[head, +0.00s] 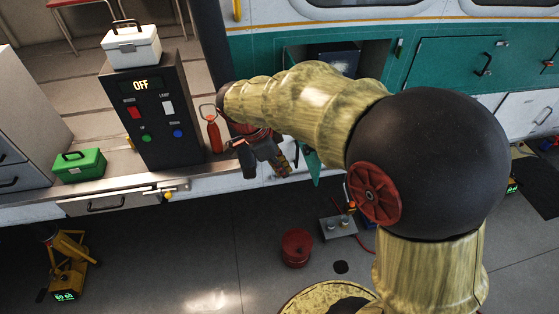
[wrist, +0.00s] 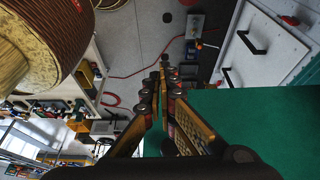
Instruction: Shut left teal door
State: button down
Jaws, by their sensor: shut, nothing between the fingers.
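The left teal door stands open from the teal side of the craft. Only a narrow part of this teal door (head: 313,166) shows in the head view, below my arm. In the wrist view a broad teal panel (wrist: 265,125) fills the lower right, close beside my right finger; whether they touch I cannot tell. My gripper (head: 283,165) is shut and empty, to the left of the door's visible part in the head view. Its fingers meet in the wrist view (wrist: 163,70). The open compartment (head: 375,62) holds a dark box (head: 335,55); my arm hides its lower part.
A closed teal door (head: 450,66) with a handle lies to the right. A black control box (head: 155,110) reading OFF, a red bottle (head: 214,136) and a green case (head: 79,165) stand on the left bench. A red canister (head: 296,247) and a grey box (head: 338,226) are on the floor.

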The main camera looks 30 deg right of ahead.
jog(key=s+d+f+p, duration=0.1)
jog(key=d+f+p, duration=0.1)
jog(key=d+f, duration=0.2)
jog(key=shift+s+d, duration=0.2)
jog(key=shift+d, duration=0.5)
